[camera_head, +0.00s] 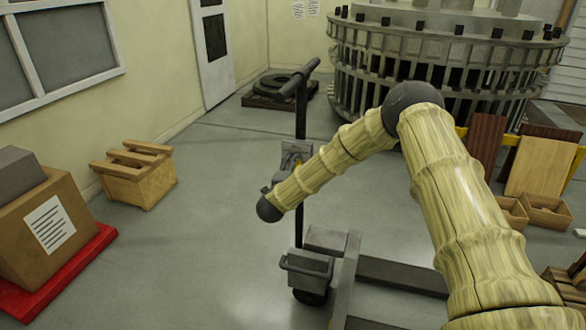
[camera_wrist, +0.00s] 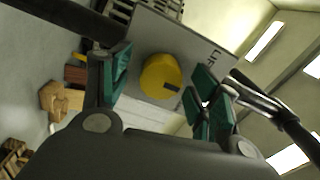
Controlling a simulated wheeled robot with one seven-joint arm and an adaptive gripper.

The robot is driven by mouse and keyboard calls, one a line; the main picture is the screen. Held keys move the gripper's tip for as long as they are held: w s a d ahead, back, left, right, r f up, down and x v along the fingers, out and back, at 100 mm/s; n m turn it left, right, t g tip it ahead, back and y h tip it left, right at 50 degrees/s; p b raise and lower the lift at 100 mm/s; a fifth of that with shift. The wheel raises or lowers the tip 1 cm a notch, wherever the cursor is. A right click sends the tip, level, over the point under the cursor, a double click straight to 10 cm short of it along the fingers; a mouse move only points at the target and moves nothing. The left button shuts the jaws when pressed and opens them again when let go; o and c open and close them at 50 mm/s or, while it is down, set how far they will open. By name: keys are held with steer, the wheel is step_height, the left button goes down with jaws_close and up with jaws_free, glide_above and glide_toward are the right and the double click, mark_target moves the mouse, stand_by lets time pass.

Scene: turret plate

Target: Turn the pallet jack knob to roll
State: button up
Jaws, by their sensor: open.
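The yellow knob (camera_wrist: 162,77), with a dark mark on its lower right, sits on a grey plate (camera_wrist: 205,50) in the wrist view. Small dark lettering shows at the plate's right; I cannot read it surely. My gripper (camera_wrist: 163,80) is open, with green-padded fingers on the left and right of the knob. Gaps show between the pads and the knob, and nothing is held. In the head view the pallet jack has a dark upright handle (camera_head: 301,110) and forks (camera_head: 400,274). My arm crosses in front of it, and the knob and gripper are mostly hidden there.
A crate-like wooden box (camera_head: 140,178) stands by the left wall. A carton (camera_head: 45,225) sits on a red base at far left. A large round turret structure (camera_head: 440,60) stands at the back. Open boxes (camera_head: 545,210) lie at right. Floor left of the jack is clear.

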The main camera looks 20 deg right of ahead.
steer(key=v, duration=1.2)
